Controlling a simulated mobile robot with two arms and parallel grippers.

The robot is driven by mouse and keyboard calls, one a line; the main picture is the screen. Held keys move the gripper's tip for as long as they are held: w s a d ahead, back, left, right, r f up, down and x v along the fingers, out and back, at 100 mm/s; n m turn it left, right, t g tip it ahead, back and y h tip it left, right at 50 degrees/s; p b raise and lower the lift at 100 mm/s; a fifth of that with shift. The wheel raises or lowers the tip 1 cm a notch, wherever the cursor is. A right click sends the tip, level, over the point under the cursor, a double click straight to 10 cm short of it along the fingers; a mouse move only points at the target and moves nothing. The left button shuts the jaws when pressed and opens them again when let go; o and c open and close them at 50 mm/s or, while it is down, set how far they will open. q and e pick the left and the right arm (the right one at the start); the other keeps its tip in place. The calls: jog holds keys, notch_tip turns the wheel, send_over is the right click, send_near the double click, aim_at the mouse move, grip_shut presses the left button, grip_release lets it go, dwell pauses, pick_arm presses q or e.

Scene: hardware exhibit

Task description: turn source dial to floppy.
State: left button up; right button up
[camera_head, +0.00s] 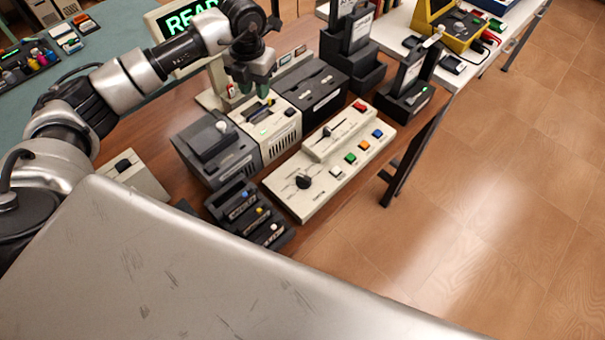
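A beige control panel (322,205) lies on the wooden table, with a black round dial (303,181) near its front left end. Marks surround the dial, but its labels are too small to read, so I cannot tell which one it points to. My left gripper (252,84) points down above the beige and black boxes behind the panel, apart from the dial. Its fingers are small and dark, and I cannot tell whether they are open or shut. My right gripper is out of view.
The panel also has coloured buttons (350,158) and a slider (327,131). A dark rack of cartridges (247,213) stands beside it. A dark grey box (213,152) and a green READY display (190,22) stand behind. Another knob (124,165) is at left. Open floor lies right.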

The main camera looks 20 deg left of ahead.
pick_arm(q)
jog(key=shift+o, duration=0.6)
jog(key=s+d+f+m+h, duration=0.1)
jog(key=s+d+f+m, duration=0.1)
jog(key=d+m, duration=0.4)
jog(key=shift+s+d+m+h, duration=0.35)
jog(key=shift+s+m, duration=0.3)
jog(key=shift+m, duration=0.35)
jog(key=m+h+p, duration=0.1)
jog(key=m+h, duration=0.2)
jog(key=m, duration=0.8)
send_near(302, 177)
jog(key=shift+y, duration=0.25)
jog(key=x, duration=0.3)
jog(key=p+x, duration=0.1)
jog(key=x, duration=0.2)
jog(key=p+x, duration=0.1)
jog(key=x, duration=0.2)
jog(key=shift+w+d, duration=0.1)
jog(key=shift+d, duration=0.25)
jog(key=shift+c, duration=0.4)
jog(key=shift+f+n, duration=0.1)
jog(key=shift+n, duration=0.2)
grip_shut()
